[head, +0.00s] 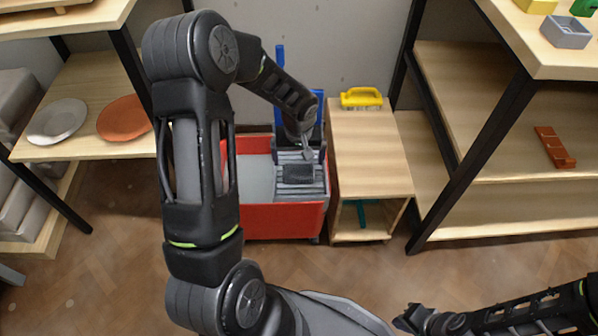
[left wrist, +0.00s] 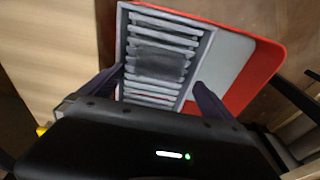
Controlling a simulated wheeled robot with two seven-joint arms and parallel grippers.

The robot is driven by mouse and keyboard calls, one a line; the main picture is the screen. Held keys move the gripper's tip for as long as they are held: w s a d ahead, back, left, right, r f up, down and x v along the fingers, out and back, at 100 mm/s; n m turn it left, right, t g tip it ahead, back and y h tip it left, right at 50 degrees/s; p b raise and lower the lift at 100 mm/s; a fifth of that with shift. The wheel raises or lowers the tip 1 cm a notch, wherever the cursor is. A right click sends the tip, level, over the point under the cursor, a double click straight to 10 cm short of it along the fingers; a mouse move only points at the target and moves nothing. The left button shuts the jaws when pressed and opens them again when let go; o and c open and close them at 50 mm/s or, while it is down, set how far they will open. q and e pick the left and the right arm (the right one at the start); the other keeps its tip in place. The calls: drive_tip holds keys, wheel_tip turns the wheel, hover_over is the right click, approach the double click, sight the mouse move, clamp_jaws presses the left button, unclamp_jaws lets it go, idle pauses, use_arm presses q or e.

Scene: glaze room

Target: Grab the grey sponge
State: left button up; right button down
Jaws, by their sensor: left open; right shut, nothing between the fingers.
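A dark grey block that looks like the grey sponge (head: 298,174) lies on the grey slatted rack (head: 313,190) of a red bucket (head: 262,221). In the left wrist view the sponge (left wrist: 160,61) shows dark against the pale slats, between my fingers in the picture. My left gripper (head: 298,155) is above the rack, open and empty, with one finger on either side. It also shows in the left wrist view (left wrist: 155,85). I cannot tell its exact height over the sponge. My right gripper (head: 408,318) is shut and empty, low at the bottom right.
A wooden cabinet (head: 367,150) stands close on the bucket's right, with a yellow handled object (head: 361,97) on top. Shelving stands at right, holding a brick-red block (head: 554,147). The left shelf holds a grey plate (head: 57,121) and an orange plate (head: 123,118). The floor in front is clear.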

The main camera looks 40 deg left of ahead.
sight(298, 170)
use_arm(q)
drive_tip(key=shift+w+a+f+b, duration=0.15)
drive_tip(key=shift+f+b, duration=0.3)
drive_tip(key=shift+f, duration=0.85)
drive_tip(key=shift+w+a+f+b, duration=0.15)
drive_tip(key=shift+f+b, duration=0.4)
drive_tip(key=shift+f, duration=0.75)
drive_tip(key=shift+w+a+f+b, duration=0.1)
drive_tip(key=shift+w+f+b, duration=0.3)
drive_tip(key=shift+f, duration=0.9)
drive_tip(key=shift+s, duration=0.2)
drive_tip(key=shift+c, duration=0.4)
drive_tip(key=c, duration=1.2)
drive_tip(key=shift+r+p, duration=1.6)
drive_tip(key=shift+r, duration=3.45)
